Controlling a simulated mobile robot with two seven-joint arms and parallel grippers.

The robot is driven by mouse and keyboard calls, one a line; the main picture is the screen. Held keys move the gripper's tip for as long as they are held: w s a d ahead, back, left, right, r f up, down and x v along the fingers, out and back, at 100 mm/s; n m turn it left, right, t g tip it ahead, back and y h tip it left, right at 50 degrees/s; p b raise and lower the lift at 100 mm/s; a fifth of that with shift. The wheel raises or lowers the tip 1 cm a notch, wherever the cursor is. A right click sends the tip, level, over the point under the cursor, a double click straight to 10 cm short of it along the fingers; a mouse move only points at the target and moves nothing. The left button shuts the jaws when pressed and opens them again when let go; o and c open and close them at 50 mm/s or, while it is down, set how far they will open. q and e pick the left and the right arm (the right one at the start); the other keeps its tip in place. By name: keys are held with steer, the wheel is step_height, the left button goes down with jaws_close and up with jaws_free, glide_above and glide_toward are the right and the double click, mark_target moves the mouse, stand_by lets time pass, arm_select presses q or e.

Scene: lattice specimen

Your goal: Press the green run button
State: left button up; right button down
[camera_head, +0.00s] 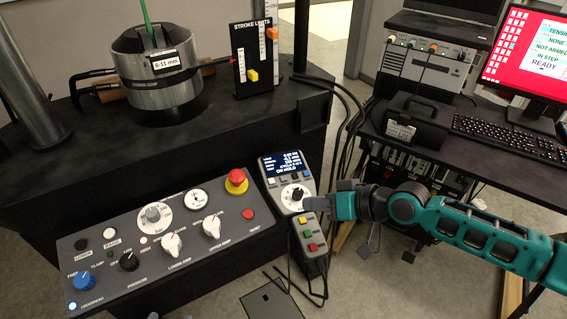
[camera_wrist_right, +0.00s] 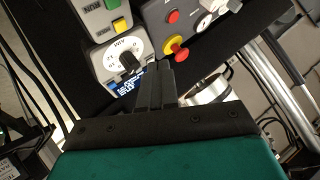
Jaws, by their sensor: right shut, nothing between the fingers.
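The grey handset (camera_head: 296,196) has a small screen at its top, a round dial in the middle and a column of yellow, green and red buttons below. The green button (camera_head: 308,234) is the middle one; it also shows at the top of the right wrist view (camera_wrist_right: 112,4), above the yellow button (camera_wrist_right: 120,25). My right gripper (camera_head: 309,203) is shut and empty. Its tips (camera_wrist_right: 156,70) are over the right side of the handset, beside the dial and above the yellow button in the picture. Contact cannot be told. My left gripper is out of view.
A control panel (camera_head: 130,272) with knobs and a red-and-yellow emergency stop (camera_head: 236,181) lies left of the handset. Black cables (camera_head: 349,108) hang behind. A desk with keyboard (camera_head: 510,137) and red monitor (camera_head: 520,55) stands at the right. A metal cylinder (camera_head: 160,95) is at the back left.

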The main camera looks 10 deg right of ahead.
stand_by(0.8)
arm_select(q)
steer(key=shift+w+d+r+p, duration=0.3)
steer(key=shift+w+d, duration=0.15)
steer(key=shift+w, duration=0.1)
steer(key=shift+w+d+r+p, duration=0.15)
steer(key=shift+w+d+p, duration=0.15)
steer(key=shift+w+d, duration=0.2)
arm_select(e)
steer(key=s+r+m, duration=0.1)
steer(key=m, duration=0.4)
steer(key=s+r+m, duration=0.1)
steer(key=s+m, duration=0.1)
steer(key=m, duration=0.4)
steer(key=s+m+g, duration=0.1)
steer(key=m, duration=0.4)
steer(key=shift+s+d+r+m, duration=0.2)
steer(key=shift+d+r+m, duration=0.15)
steer(key=shift+r+m, duration=0.05)
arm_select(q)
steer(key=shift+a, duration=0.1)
arm_select(e)
steer(key=shift+f, duration=0.1)
